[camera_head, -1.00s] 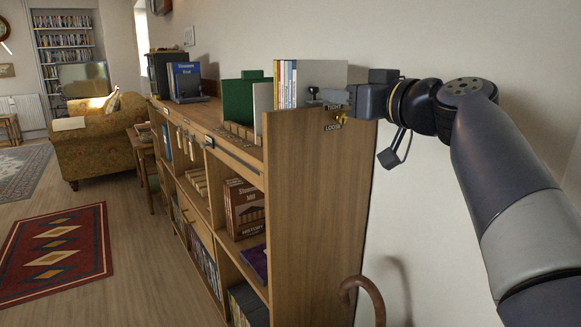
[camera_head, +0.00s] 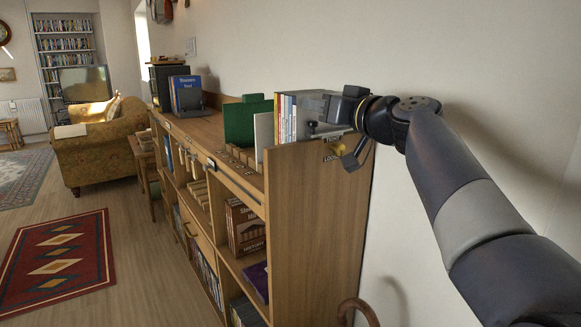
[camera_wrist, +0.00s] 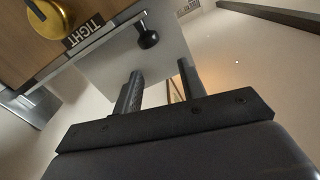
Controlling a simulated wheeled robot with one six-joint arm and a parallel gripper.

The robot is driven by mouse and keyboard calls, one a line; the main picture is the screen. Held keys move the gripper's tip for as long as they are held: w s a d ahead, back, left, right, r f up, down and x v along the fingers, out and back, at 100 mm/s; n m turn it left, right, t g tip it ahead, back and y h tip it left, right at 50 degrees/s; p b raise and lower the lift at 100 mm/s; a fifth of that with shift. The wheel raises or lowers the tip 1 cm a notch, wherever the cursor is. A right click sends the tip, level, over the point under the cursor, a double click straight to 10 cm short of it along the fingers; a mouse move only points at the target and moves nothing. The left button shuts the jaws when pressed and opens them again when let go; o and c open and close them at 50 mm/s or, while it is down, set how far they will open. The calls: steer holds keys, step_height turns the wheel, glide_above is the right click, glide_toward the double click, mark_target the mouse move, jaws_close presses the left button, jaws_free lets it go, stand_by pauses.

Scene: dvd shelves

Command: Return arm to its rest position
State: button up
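My arm (camera_head: 465,190) reaches in from the right in the head view. Its wrist (camera_head: 378,122) is beside the near end of the bookcase top, close to a grey metal plate (camera_head: 308,104) that stands against a row of books (camera_head: 286,117). In the wrist view my gripper (camera_wrist: 160,80) has its two dark fingers apart, with nothing seen between them. The grey plate (camera_wrist: 170,48) with a black knob (camera_wrist: 148,38) lies just beyond the fingers.
The wooden bookcase (camera_head: 310,225) has a brass knob (camera_head: 337,148) on its end panel; it shows in the wrist view (camera_wrist: 42,20) by a "TIGHT" label (camera_wrist: 85,32). A white wall (camera_head: 470,60) runs behind my arm. A cane (camera_head: 357,308) stands below.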

steer(key=w+d+r+m+p, duration=0.5)
steer(key=d+r+m+p, duration=0.2)
steer(key=p, duration=2.2)
step_height(320, 180, up, 4)
steer(key=shift+d+r+m+p, duration=0.15)
steer(key=shift+d+m+p, duration=0.2)
steer(key=shift+m, duration=0.75)
steer(key=shift+w, duration=0.1)
